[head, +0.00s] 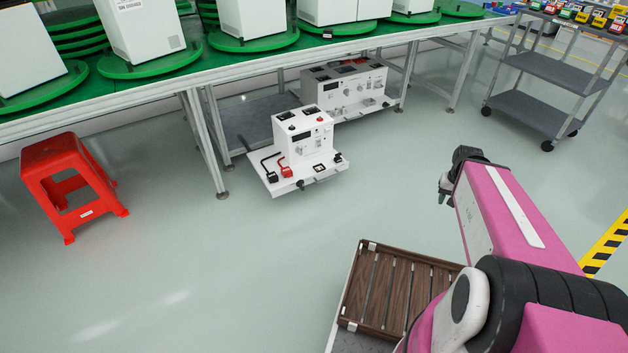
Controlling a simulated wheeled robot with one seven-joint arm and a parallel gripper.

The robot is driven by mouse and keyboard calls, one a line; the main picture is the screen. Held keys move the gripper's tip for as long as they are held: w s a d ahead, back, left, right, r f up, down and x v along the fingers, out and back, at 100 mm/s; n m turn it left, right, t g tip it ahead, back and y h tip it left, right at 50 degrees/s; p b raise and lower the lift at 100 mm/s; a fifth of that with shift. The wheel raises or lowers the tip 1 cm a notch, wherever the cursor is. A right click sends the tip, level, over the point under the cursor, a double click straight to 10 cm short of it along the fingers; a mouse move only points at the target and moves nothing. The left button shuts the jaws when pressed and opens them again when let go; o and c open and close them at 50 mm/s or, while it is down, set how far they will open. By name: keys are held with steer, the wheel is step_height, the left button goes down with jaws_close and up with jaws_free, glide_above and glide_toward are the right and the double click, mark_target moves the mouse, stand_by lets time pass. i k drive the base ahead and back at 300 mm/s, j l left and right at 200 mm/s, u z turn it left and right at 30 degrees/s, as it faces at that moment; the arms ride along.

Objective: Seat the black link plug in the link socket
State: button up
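A white test unit (300,132) stands on a low white platform (262,172) under the green-topped bench. On the platform in front of it are a black lead end (271,177), a red lead end (286,171) and a small black square fitting (319,168). A small black piece (338,157) sits at the platform's right side. I cannot tell at this size which black piece is the link plug or which part is the link socket. My gripper (444,199) is small and dark at the end of my pink arm, to the right of the unit and well apart from it.
A second white unit (345,88) stands behind on a low shelf. Bench legs (203,140) flank the unit's left. A red stool (68,180) is at left, a grey cart (540,95) at right. A slatted wooden deck (385,290) is near. The floor between is clear.

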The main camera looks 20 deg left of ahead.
mark_target(302, 127)
steer(key=u, duration=0.3)
steer(key=i+l+u, duration=0.2)
steer(key=u, duration=0.15)
steer(key=i+l+u, duration=0.2)
steer(key=u, duration=0.2)
steer(key=i+l+u, duration=0.1)
steer(key=l+u, duration=0.25)
steer(key=i+l, duration=0.15)
steer(key=l, duration=0.3)
steer(key=i+l+u, duration=0.1)
steer(key=l, duration=0.4)
steer(key=i+l, duration=0.15)
steer(key=l, duration=0.3)
steer(key=i+l+u, duration=0.15)
steer(key=l, duration=0.85)
steer(key=i+u, duration=0.05)
steer(key=i, duration=0.05)
